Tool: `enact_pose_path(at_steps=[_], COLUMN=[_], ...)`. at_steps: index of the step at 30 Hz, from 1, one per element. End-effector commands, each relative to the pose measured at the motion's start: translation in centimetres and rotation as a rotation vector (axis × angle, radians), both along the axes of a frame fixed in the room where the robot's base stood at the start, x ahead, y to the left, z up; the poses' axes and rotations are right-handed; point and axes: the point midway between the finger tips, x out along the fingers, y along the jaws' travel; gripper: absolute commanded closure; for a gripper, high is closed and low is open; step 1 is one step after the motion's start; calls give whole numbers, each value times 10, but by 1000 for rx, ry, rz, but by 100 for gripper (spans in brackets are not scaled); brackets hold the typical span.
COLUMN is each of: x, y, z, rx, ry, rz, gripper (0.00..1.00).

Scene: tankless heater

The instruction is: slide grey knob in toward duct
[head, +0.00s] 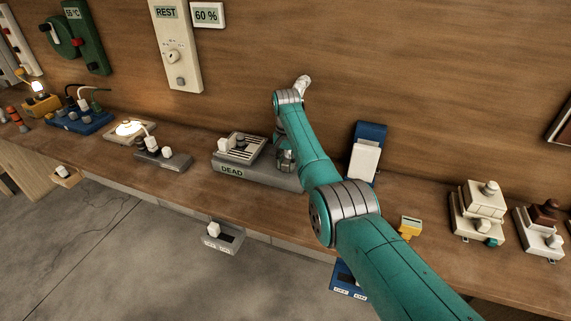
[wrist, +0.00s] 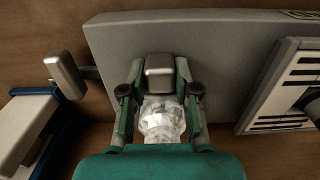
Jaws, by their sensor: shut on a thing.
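My gripper (wrist: 158,92) is shut on a grey knob (wrist: 159,68) on the broad grey base, with a green finger at each side of it. In the head view my gripper (head: 286,162) points down over the right part of the grey base (head: 232,171) labelled DEAD, and it hides the knob there. A slotted pale grille unit, which may be the duct, (head: 256,141) stands on the left part of that base. In the wrist view the grille (wrist: 283,88) is to the right, apart from my gripper.
A second grey block (wrist: 65,74) on a short rod sticks out beside the base in the wrist view. A grey switch box (head: 221,238) hangs at the bench's front edge.

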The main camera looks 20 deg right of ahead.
Motion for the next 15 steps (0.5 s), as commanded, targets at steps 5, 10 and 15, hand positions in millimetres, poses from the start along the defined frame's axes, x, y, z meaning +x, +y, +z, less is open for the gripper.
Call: enact_pose_path(at_steps=[5,10,15], x=[3,2,2], y=[-2,-2,-1], z=[2,2,1], rx=[-2,-1,-2], ry=[-12,-9,-7], rz=[-1,-1,-1], gripper=[65,44,44])
